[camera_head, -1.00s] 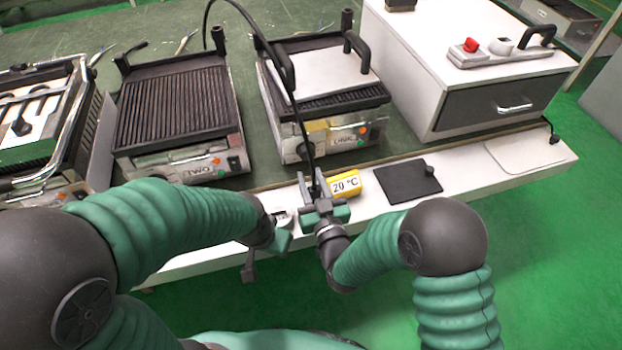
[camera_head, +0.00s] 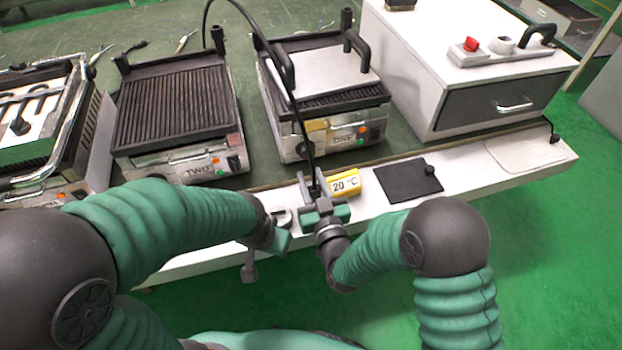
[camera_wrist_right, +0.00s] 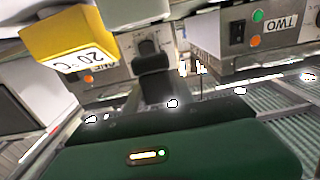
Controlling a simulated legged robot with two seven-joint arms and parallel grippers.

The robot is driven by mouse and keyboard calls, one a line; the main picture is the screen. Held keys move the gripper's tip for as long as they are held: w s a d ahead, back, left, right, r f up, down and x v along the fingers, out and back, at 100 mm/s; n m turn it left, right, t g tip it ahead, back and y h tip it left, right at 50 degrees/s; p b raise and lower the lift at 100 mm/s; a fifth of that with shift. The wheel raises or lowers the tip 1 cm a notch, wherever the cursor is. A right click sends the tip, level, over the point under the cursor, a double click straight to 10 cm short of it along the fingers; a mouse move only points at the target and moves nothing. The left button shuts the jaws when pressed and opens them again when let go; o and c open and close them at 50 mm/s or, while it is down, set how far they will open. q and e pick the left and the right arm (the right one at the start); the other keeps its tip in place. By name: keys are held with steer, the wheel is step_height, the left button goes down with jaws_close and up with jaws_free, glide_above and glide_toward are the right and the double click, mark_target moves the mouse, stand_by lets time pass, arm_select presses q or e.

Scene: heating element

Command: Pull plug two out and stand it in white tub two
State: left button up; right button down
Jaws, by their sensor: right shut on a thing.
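My right gripper (camera_head: 314,186) is shut on a black plug at the front ledge of the bench. A black cable (camera_head: 290,98) rises from the plug and arcs back over grill one to the rear. The plug (camera_wrist_right: 155,78) shows as a dark upright block in the right wrist view, in front of grill one's panel. In the head view it is mostly hidden by the fingers. My left gripper (camera_head: 264,240) is at the ledge's front edge, left of the right one; its jaws are not clear. A small white round thing (camera_head: 281,216) is beside it. I cannot make out numbered white tubs.
Grill two (camera_head: 175,108) and grill one (camera_head: 320,90) stand behind the ledge. A yellow 20 °C block (camera_head: 345,184) is right beside my right gripper, and also shows in the right wrist view (camera_wrist_right: 62,42).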

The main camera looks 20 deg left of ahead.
mark_target(311, 191)
steer(key=shift+f, duration=0.2)
stand_by(0.5)
steer(key=shift+f+b, duration=0.3)
steer(key=shift+b, duration=0.2)
steer(key=shift+f+b, duration=1.55)
steer(key=shift+f, duration=0.25)
steer(key=c, duration=1)
jaws_free()
